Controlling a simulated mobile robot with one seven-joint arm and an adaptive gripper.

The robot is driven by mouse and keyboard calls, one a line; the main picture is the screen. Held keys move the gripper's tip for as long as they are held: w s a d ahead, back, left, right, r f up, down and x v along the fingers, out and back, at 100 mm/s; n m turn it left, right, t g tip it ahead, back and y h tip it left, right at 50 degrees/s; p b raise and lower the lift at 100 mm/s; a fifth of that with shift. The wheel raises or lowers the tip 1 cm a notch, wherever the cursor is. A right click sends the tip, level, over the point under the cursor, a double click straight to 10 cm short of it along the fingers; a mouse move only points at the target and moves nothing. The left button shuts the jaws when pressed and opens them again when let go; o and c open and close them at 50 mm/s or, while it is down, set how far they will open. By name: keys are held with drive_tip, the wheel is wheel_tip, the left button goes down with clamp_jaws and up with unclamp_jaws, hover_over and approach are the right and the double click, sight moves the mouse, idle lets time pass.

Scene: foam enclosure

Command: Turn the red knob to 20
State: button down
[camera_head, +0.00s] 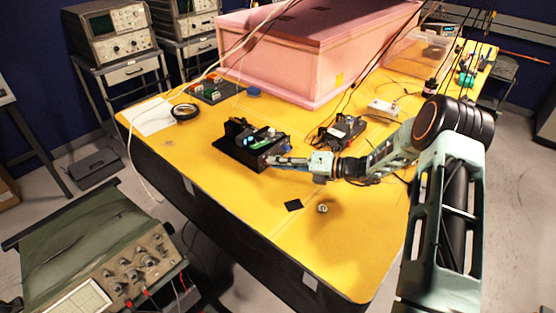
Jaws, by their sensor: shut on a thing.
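The fingers are shut on a small part there, which fits the red knob. The knob itself is hidden by the fingers or too small to make out, and its pointer and scale cannot be read.
The yellow table (240,217) is mostly clear in front. A black square (293,205) and a small round piece (322,208) lie near the front edge. Another dark device (341,130) stands just behind my arm. A large pink foam box (310,60) fills the back.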

drive_tip(key=shift+m, duration=0.5)
drive_tip(key=c, duration=1.8)
unclamp_jaws()
drive_tip(key=v, duration=1.2)
drive_tip(key=shift+w+d+f, duration=0.15)
drive_tip(key=shift+f, duration=0.1)
drive_tip(key=shift+y, duration=0.3)
